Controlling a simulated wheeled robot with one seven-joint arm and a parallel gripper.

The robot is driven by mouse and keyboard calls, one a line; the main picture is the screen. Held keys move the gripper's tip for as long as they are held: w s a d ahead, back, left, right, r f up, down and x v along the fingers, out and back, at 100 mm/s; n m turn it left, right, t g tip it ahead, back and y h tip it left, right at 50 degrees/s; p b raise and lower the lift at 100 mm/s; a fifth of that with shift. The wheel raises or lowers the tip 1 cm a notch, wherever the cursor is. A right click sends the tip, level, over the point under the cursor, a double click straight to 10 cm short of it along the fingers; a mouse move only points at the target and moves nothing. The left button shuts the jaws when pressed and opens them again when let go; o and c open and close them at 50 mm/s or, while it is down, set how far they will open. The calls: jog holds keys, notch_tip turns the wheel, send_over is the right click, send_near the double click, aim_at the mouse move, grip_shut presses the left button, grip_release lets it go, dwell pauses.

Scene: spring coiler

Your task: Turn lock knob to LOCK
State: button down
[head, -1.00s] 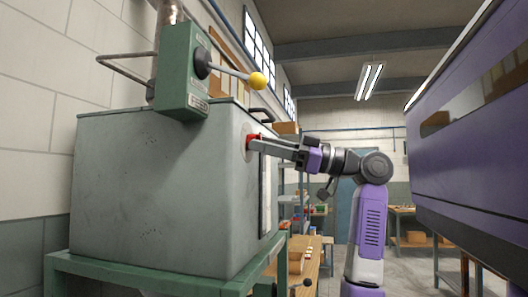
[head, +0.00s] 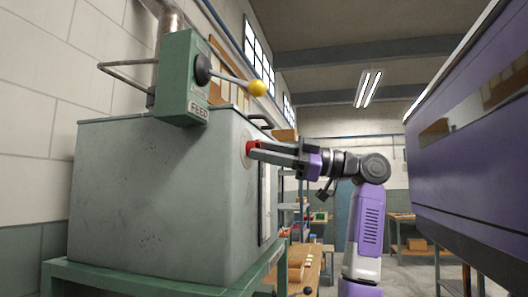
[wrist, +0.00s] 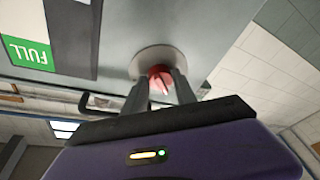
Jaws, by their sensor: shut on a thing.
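The lock knob (wrist: 160,77) is red and sits on a pale round plate (wrist: 150,60) on the side of the grey machine cabinet (head: 160,200). In the head view the red knob (head: 252,146) shows only in part behind my fingers. My gripper (head: 256,151) reaches it from the right, with its fingers on either side of the knob. In the wrist view my gripper (wrist: 162,84) is shut on the knob, and a light mark shows on the red face. No LOCK lettering can be read.
A green box marked FEED (head: 184,80) with a yellow-balled lever (head: 257,88) stands above the cabinet. A green FULL label (wrist: 28,53) is beside a dark strip on the cabinet. A large purple machine (head: 470,170) stands at the right. A black handle (head: 262,121) is near the knob.

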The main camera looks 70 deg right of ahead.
jog(key=c, duration=1)
grip_release()
jog(key=b+v, duration=0.1)
jog(key=v, duration=0.7)
